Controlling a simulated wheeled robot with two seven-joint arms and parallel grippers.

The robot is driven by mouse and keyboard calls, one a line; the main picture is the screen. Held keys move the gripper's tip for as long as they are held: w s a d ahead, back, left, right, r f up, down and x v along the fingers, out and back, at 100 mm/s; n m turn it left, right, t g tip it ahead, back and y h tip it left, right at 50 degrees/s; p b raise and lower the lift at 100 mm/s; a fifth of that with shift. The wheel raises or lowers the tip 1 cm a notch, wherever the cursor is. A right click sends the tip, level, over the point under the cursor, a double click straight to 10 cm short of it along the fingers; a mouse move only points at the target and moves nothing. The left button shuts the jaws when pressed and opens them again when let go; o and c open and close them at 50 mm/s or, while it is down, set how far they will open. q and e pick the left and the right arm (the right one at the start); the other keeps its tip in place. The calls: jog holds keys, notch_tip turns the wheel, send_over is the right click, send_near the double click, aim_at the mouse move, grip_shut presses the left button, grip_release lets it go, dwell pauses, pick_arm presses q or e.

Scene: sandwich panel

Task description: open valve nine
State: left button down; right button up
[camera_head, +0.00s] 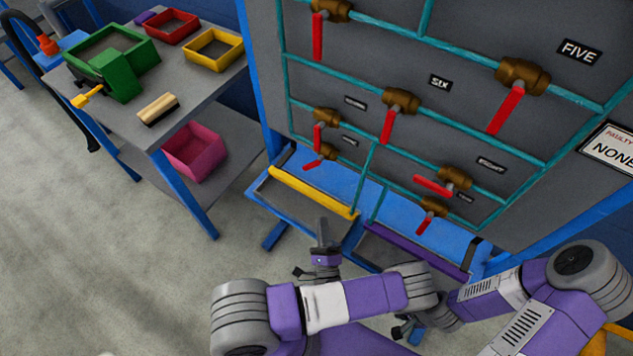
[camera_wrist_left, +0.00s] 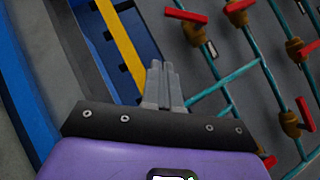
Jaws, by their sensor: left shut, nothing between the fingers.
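My left gripper (camera_head: 322,228) is shut and empty, in front of the panel's lower edge near the yellow bar. Its closed fingers (camera_wrist_left: 164,85) show in the left wrist view, apart from any valve. The lowest left valve (camera_head: 327,151) has a small label (camera_head: 349,141) too small to read; its red handle slants down left. The lowest right valve (camera_head: 435,205) also has an unreadable label; its handle points down. I cannot tell from the lettering which is nine. My right gripper (camera_head: 405,331) is mostly hidden behind my arms.
Valves with teal pipes fill the grey panel (camera_head: 375,30). The valve beside the EIGHT label (camera_head: 455,178) has its handle sideways. A yellow bar (camera_head: 312,191) and a purple bar (camera_head: 415,252) edge trays below. A table (camera_head: 190,95) with bins stands left; the floor before it is clear.

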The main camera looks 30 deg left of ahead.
pick_arm(q)
jog(key=x, duration=0.9)
jog(key=shift+s+r, duration=0.1)
jog(key=shift+r, duration=0.1)
jog(key=a+r, duration=0.2)
jog(key=a, duration=0.1)
jog(key=shift+w+a+r, duration=0.3)
jog(key=shift+w, duration=0.1)
jog(key=shift+w, duration=0.1)
